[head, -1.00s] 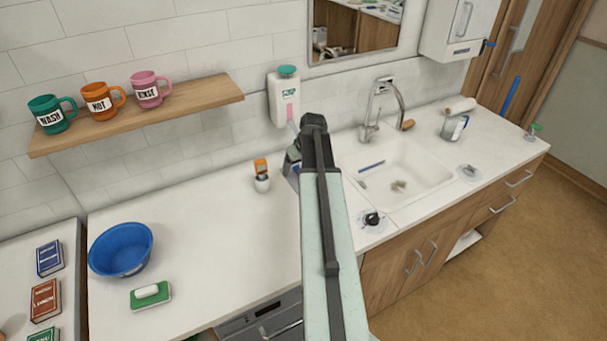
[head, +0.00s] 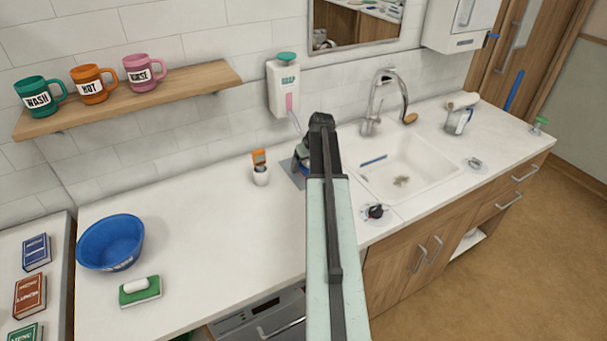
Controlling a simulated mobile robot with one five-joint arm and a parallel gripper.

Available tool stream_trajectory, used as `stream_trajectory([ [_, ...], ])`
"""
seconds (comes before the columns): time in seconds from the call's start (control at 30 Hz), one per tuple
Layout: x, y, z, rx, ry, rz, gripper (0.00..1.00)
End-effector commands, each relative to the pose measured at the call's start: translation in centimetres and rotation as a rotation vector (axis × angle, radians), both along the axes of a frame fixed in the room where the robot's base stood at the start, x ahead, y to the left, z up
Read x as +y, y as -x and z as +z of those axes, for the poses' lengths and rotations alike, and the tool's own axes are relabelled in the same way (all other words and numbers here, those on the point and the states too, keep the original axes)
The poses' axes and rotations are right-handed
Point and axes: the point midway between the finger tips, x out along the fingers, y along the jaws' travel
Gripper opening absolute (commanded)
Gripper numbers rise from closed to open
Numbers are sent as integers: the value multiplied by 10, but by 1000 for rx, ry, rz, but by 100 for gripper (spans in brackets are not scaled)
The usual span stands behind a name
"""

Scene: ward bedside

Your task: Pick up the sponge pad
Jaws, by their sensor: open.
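A green rectangular pad (head: 146,297), which looks like the sponge pad, lies flat on the left part of the white counter. A small white rounded piece rests on top of it. My gripper (head: 301,153) is partly visible beyond the end of my arm, above the counter left of the sink. It is open, far to the right of and behind the pad. My arm hides most of it, and its fingertips cannot be made out clearly.
A blue bowl (head: 111,243) stands just behind the pad. The sink (head: 405,165) is to the right. A mug shelf (head: 195,88) overhangs the back left. The counter between pad and arm is clear.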

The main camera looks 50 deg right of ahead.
Motion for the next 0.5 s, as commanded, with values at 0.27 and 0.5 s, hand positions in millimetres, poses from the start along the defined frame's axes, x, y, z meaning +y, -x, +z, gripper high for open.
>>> stream_trajectory([
  [0.27,0,-1,-1,0,0,0,65],
  [0.5,1,-1,-1,0,0,0,16],
])
